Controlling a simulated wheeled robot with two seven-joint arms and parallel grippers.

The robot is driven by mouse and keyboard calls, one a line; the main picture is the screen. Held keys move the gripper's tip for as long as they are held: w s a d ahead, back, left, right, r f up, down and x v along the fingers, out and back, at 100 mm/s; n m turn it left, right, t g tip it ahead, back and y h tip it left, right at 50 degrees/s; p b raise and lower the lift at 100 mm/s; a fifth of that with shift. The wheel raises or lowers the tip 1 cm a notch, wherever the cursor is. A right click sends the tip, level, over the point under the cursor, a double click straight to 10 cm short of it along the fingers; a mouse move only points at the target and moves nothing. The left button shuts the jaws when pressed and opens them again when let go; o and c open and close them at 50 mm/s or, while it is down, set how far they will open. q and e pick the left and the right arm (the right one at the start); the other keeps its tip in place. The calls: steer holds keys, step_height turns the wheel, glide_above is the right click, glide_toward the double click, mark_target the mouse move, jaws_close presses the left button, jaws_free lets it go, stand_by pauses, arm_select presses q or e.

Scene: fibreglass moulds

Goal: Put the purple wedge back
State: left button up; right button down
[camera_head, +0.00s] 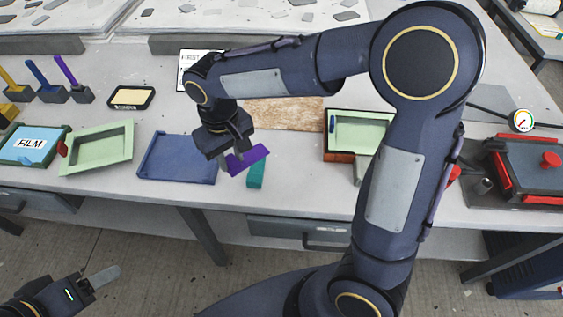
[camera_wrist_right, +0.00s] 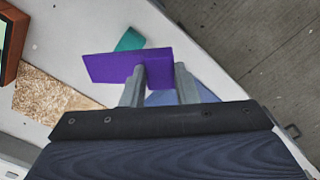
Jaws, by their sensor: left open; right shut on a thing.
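The purple wedge (camera_head: 250,159) is between the fingers of my right gripper (camera_head: 234,160), which is shut on it above the front part of the bench. In the right wrist view the wedge (camera_wrist_right: 112,66) lies across the fingertips, sticking out mostly to the left. A teal block (camera_head: 256,176) stands on the bench just below and right of the wedge in the head view. A blue tray (camera_head: 165,160) lies to the left of my right gripper. My left gripper (camera_head: 100,278) is open and empty at the lower left, low in front of the bench; only part of it shows.
Pale green moulds lie at left (camera_head: 103,146) and right (camera_head: 372,128). A FILM box (camera_head: 45,135) is at far left. Brushes in grey blocks, one purple (camera_head: 66,69), stand behind. A wooden board (camera_head: 290,112) lies behind my right gripper. A red-trimmed dark box (camera_head: 525,165) is at right.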

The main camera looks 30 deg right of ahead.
steer(key=d+f, duration=0.2)
steer(key=d, duration=0.1)
steer(key=d+f, duration=0.3)
steer(key=d, duration=0.1)
steer(key=s+d+f+p, duration=0.1)
steer(key=d+f, duration=0.2)
steer(key=d, duration=0.1)
steer(key=shift+s, duration=0.1)
steer(key=f, duration=0.3)
steer(key=shift+s+d+f, duration=0.1)
steer(key=shift+d+f, duration=0.05)
steer(key=shift+d, duration=0.25)
steer(key=shift+f, duration=0.3)
steer(key=shift+f, duration=0.15)
steer(key=c, duration=1.1)
jaws_free()
